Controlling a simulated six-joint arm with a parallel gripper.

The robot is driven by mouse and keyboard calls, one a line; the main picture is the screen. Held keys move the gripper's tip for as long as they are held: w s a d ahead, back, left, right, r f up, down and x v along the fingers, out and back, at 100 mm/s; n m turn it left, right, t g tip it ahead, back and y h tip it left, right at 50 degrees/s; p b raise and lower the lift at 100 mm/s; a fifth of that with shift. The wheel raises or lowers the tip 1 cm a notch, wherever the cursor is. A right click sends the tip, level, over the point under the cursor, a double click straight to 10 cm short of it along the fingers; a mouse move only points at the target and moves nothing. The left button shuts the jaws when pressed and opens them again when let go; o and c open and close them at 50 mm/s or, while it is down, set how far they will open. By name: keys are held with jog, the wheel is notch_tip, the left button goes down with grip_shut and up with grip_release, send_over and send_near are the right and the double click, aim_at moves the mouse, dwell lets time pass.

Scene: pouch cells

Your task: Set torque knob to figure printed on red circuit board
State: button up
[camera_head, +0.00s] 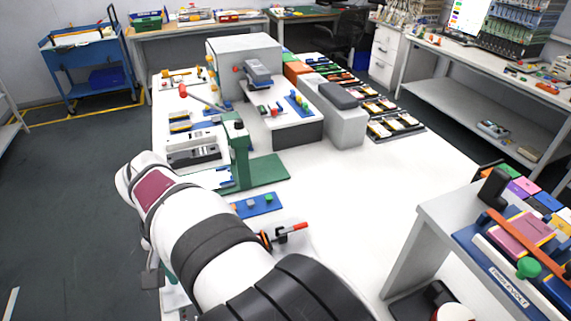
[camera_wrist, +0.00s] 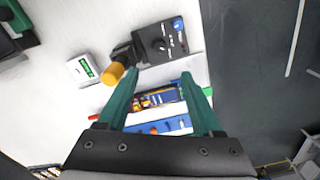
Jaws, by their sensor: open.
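In the wrist view my gripper (camera_wrist: 161,74) is open, its two green fingers spread apart with nothing held between them. The knob's markings are too small to read. A black tool with an orange-yellow end (camera_wrist: 113,74) lies beside the box. No red circuit board can be made out for certain.
A small white device with a green display (camera_wrist: 83,69) lies left of the tool. A blue tray with small parts (camera_wrist: 160,127) shows between the fingers. In the head view a green press (camera_head: 238,150) stands mid-table, and a raised stand (camera_head: 440,215) is at right. Table between them is clear.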

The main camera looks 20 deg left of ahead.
notch_tip(320, 180, down, 15)
jog(key=shift+f, duration=0.1)
jog(key=shift+c, duration=0.4)
grip_shut()
